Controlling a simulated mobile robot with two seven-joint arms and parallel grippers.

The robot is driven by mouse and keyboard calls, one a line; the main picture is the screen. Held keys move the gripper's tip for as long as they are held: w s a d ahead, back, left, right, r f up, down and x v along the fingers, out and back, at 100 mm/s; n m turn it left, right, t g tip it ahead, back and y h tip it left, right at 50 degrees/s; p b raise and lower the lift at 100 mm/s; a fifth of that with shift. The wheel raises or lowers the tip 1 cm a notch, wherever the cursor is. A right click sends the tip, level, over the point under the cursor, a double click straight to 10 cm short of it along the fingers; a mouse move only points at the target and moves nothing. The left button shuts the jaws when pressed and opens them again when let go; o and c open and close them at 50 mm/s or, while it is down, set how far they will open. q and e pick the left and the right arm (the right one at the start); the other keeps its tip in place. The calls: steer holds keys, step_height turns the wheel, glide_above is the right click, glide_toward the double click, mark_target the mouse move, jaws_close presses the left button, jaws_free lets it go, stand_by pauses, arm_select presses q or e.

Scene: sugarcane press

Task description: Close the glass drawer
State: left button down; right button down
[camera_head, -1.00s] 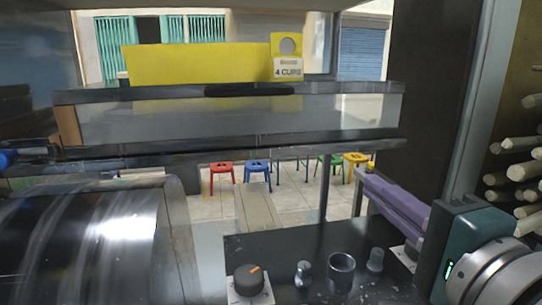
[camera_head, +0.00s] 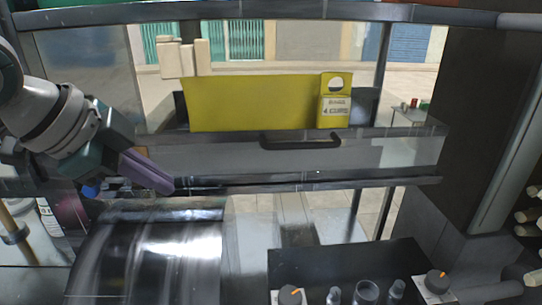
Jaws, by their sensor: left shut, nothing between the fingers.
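The glass drawer (camera_head: 240,158) spans the middle of the head view. It has a clear front panel, a dark frame and a black handle (camera_head: 300,141) on its top edge. How far it stands out is hard to tell. My left gripper (camera_head: 168,186) comes in from the left, its purple fingers shut and empty. The fingertips are near the drawer's lower left rail; whether they touch it I cannot tell. My right gripper is out of view.
A yellow sign (camera_head: 250,102) stands behind the handle. A shiny metal drum (camera_head: 150,260) lies below the left gripper. Sugarcane sticks (camera_head: 530,215) are at the far right.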

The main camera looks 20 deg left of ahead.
arm_select(q)
steer(key=w+f, duration=0.2)
steer(key=w, duration=0.1)
steer(key=w+f, duration=0.3)
steer(key=shift+w+f, duration=0.1)
steer(key=shift+f, duration=0.1)
steer(key=shift+w+a, duration=0.4)
steer(key=shift+w, duration=0.3)
steer(key=shift+f, duration=0.1)
